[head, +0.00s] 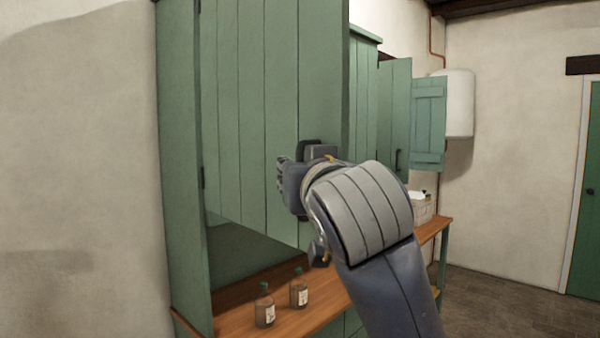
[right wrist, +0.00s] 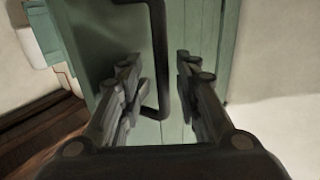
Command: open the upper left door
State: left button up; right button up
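The upper left door (head: 265,100) is a tall green plank door hinged on its left side. Its lower edge slants out from the cabinet (head: 183,170), so it stands partly open. My right gripper (head: 284,174) is at the lower right part of the door. In the right wrist view, a black bar handle (right wrist: 160,60) on the green door lies between the two spread fingers of this gripper (right wrist: 160,72), closer to the left finger. The fingers do not look closed on it. My left gripper is not in view.
A white tank (head: 459,104) hangs on the wall. The floor at right is clear.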

jog(key=v, duration=1.2)
